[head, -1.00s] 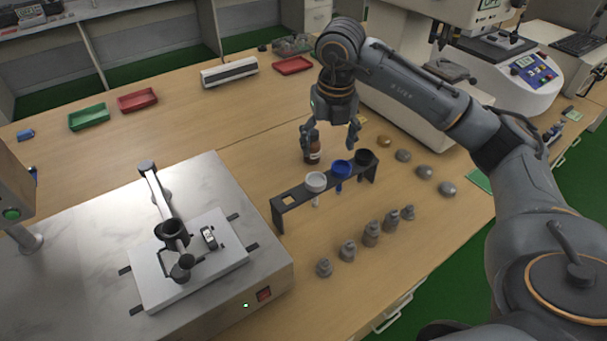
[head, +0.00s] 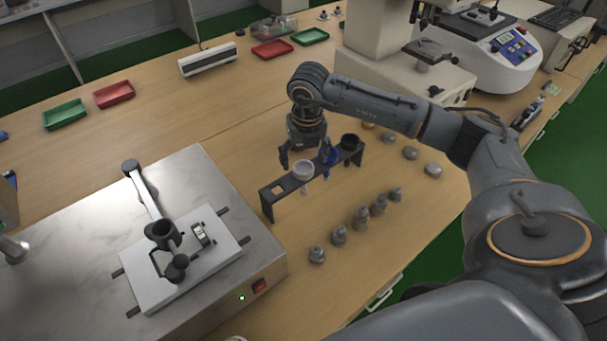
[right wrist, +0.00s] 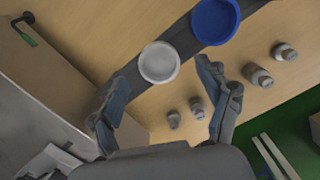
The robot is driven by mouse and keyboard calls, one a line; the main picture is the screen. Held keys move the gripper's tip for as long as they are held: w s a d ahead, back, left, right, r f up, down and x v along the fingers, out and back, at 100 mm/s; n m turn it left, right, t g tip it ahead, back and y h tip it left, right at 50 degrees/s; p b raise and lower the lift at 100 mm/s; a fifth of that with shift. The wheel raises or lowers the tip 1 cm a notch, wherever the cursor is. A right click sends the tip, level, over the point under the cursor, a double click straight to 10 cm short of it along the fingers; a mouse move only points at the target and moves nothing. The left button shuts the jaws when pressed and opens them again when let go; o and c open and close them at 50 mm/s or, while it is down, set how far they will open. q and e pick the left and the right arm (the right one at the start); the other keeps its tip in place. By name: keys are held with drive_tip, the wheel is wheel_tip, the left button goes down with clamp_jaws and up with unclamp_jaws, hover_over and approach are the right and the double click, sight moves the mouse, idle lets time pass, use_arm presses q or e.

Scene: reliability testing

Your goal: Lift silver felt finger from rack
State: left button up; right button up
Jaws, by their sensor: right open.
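The silver-white felt finger (head: 303,170) sits upright in a slot of the dark rack (head: 267,199), left of the blue finger (head: 328,157) and the black one (head: 350,142). My right gripper (head: 304,161) is open and empty, pointing down just above and behind the silver finger. In the right wrist view the silver finger's round cup (right wrist: 159,63) lies ahead between the two spread fingertips, with the blue cup (right wrist: 215,22) beyond the right fingertip. I cannot tell the exact height gap. My left gripper is not in view.
Several grey weights (head: 361,217) stand in a row in front of the rack. A metal-topped tester (head: 80,235) is close on the left. Green (head: 65,114) and red (head: 113,94) trays lie at the back left. Bare table lies behind the rack.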

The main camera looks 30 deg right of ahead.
drive_tip(key=shift+w+f, duration=0.2)
drive_tip(key=shift+f, duration=0.95)
drive_tip(key=shift+w+f, duration=0.1)
drive_tip(key=shift+f, duration=0.15)
drive_tip(key=shift+c, duration=0.9)
drive_tip(key=c, duration=0.4)
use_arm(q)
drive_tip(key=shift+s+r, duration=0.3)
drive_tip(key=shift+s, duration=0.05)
use_arm(e)
clamp_jaws()
drive_tip(key=shift+r, duration=0.1)
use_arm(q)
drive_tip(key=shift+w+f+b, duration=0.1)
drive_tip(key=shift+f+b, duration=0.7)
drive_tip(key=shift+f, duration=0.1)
use_arm(e)
wheel_tip(320, 180, up, 18)
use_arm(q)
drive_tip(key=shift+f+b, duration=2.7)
use_arm(e)
hover_over(304, 172)
wheel_tip(304, 172, down, 8)
